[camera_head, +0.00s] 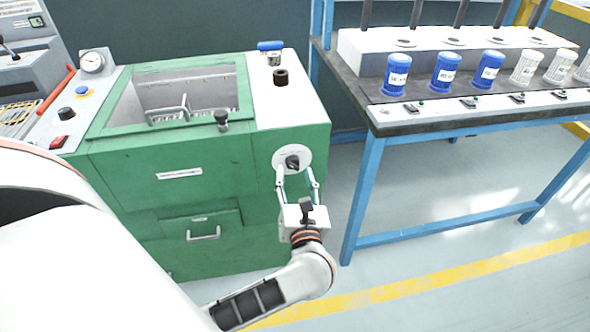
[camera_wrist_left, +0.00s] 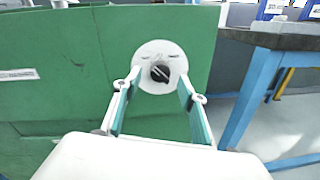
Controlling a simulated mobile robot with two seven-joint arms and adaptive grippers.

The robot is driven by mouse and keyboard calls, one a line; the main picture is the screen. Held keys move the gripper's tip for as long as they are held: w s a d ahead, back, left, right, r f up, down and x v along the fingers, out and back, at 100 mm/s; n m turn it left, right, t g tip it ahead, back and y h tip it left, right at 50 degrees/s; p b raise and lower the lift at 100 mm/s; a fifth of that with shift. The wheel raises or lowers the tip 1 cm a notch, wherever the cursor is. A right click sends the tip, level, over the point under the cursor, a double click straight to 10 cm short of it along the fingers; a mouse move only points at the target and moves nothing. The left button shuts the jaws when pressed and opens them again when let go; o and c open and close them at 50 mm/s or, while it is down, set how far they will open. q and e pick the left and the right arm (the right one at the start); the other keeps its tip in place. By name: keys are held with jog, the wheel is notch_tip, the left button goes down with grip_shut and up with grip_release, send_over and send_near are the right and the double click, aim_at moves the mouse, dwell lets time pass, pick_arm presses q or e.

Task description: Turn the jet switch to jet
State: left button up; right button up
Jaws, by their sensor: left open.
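The jet switch is a black knob (camera_head: 292,162) on a round white plate (camera_head: 304,153) on the front of the green machine (camera_head: 130,180). In the left wrist view the knob (camera_wrist_left: 160,73) sits in the middle of its plate (camera_wrist_left: 161,53), with a light line across it that runs at a slant. The markings on the plate are too small to read. My left gripper (camera_head: 298,178) is open in front of the switch. In the left wrist view its two fingers (camera_wrist_left: 157,92) stand on either side of the knob, apart from it. My right gripper is not in view.
A blue-framed bench (camera_head: 365,185) with blue and white cups (camera_head: 445,72) stands to the right. The green machine has an open basin (camera_head: 190,92), a drawer handle (camera_head: 204,236) and a blue-handled valve (camera_head: 271,47) on top. Open floor lies between machine and bench.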

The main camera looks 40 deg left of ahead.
aim_at(293, 164)
pick_arm(q)
jog(key=shift+x, duration=1.25)
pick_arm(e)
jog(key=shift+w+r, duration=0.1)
